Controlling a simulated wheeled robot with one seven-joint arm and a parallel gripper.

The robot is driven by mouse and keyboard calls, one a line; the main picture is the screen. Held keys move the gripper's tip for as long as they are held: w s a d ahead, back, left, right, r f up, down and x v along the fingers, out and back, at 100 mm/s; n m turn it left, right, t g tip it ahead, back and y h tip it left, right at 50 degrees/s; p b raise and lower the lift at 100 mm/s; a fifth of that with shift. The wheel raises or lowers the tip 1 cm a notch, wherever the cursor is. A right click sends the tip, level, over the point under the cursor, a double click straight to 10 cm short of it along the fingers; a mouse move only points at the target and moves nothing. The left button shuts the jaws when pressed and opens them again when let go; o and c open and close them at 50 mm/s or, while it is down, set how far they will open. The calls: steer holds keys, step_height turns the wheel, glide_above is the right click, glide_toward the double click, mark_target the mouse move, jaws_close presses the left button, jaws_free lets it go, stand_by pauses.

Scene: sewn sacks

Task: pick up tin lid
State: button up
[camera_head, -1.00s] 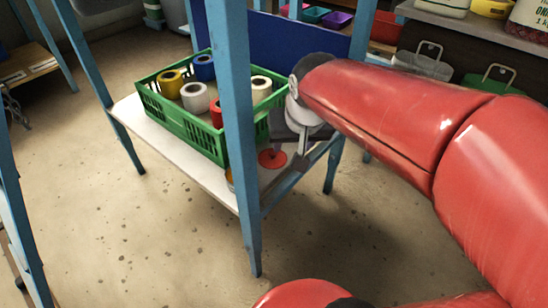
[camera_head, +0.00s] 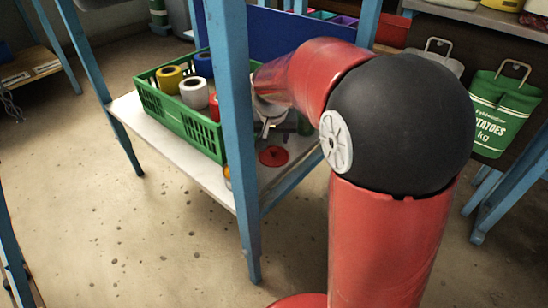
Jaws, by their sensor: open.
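A small red disc, which looks like the tin lid (camera_head: 273,156), lies flat on the white lower shelf (camera_head: 188,180) of a blue-legged stand, right of the front leg. My gripper (camera_head: 264,131) shows partly above and just behind the lid, apart from it in the picture. Its grey jaws are open with nothing seen between them. My red arm and its black joint fill the right side and hide the shelf's right end.
A green crate (camera_head: 205,137) with several spools stands on the shelf left of the lid. The blue front leg (camera_head: 237,150) crosses in front of the shelf. A green potato sack (camera_head: 503,112) hangs at the right.

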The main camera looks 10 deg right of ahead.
mark_target(274, 150)
steer(key=b+x, duration=0.1)
steer(key=x, duration=0.5)
steer(key=shift+s+f, duration=0.1)
steer(key=shift+f, duration=0.15)
steer(key=shift+c, duration=0.2)
jaws_close()
